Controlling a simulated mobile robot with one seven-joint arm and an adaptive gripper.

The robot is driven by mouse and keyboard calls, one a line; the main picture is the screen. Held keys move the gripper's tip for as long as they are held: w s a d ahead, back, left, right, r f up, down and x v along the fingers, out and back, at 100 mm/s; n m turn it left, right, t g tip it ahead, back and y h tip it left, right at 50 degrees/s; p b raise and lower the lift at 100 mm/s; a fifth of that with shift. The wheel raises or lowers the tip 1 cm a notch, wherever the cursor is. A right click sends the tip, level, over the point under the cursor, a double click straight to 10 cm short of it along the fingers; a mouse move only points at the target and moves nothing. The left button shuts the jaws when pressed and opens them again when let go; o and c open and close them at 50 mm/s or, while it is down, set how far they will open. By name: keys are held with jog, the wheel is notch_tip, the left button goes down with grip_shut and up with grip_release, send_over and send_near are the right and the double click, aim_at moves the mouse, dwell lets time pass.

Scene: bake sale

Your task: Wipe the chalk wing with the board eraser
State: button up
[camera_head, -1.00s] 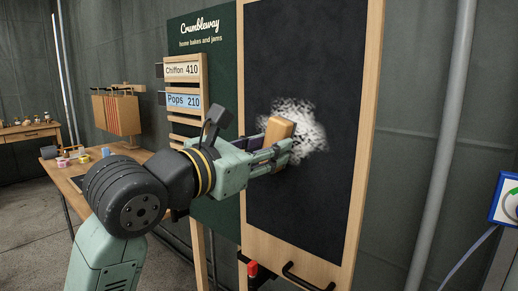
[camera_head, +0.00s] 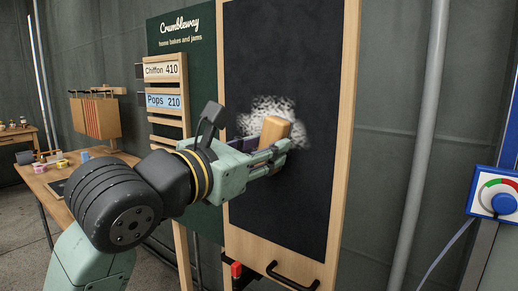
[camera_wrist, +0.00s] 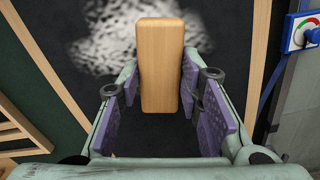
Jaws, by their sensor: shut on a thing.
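The chalk wing (camera_head: 300,200) is a black panel in a light wood frame, upright beside the green sign. A white chalk smudge (camera_head: 262,108) shows on its upper middle; it also shows in the wrist view (camera_wrist: 98,48). My gripper (camera_head: 272,150) is shut on the board eraser (camera_head: 274,130), a wooden block.
The green Crumbleway sign (camera_head: 183,50) with price slats stands left of the panel. A black handle (camera_head: 290,278) is at the panel's bottom. A blue dial box (camera_head: 497,195) is at right.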

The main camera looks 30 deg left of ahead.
jog(key=shift+s+d+b, duration=0.1)
jog(key=shift+d+b, duration=0.35)
jog(key=shift+d, duration=1.15)
jog(key=shift+s+d+b, duration=0.1)
jog(key=shift+d+b, duration=0.3)
jog(key=shift+d, duration=1.1)
jog(key=shift+a, duration=0.1)
jog(key=shift+a+b, duration=0.3)
jog(key=shift+a, duration=1.15)
jog(key=shift+a, duration=0.15)
jog(key=shift+w+a, duration=0.2)
jog(key=shift+a, duration=1.2)
